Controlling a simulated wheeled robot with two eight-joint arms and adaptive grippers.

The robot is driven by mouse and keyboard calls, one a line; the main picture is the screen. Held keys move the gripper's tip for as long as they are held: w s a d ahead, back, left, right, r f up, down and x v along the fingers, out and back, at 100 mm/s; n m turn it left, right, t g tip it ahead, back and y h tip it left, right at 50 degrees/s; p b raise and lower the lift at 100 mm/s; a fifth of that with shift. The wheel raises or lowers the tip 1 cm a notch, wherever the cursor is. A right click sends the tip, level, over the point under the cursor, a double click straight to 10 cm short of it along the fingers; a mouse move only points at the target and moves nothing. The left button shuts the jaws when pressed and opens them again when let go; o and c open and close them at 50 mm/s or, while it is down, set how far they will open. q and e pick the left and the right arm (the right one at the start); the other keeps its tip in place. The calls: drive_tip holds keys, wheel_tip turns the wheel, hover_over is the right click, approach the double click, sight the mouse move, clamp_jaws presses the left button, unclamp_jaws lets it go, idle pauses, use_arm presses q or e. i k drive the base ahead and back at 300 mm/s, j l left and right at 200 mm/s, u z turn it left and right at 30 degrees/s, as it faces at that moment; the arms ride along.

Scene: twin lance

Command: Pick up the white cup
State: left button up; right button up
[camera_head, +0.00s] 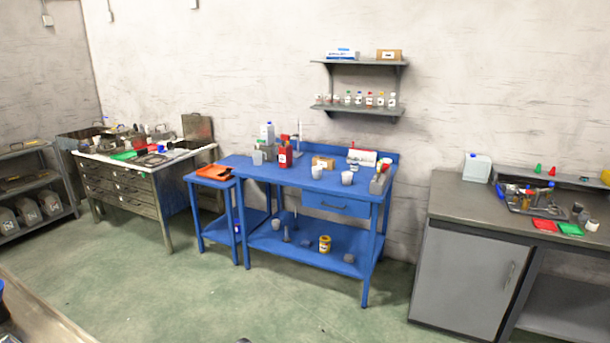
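Several white or pale cups show on the blue workbench (290,178) across the room, and I cannot tell which one the task means. One white cup (347,178) stands upright near the middle right of the bench top. A smaller white cup (317,172) stands to its left, in front of a cardboard box. A pale, translucent cup (257,158) stands at the left end. More pale cups stand on the lower shelf, one at the left (276,225) and one at the right (349,258). Neither of my grippers is in view.
The bench also holds a red bottle (285,152) and a grey bin (379,184). A yellow can (325,244) stands on its lower shelf. A grey cabinet (465,280) stands right, a cluttered drawer unit (120,190) left. Green floor (200,285) before the bench is clear.

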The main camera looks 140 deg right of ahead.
sight(347, 177)
drive_tip(key=z, duration=4.65)
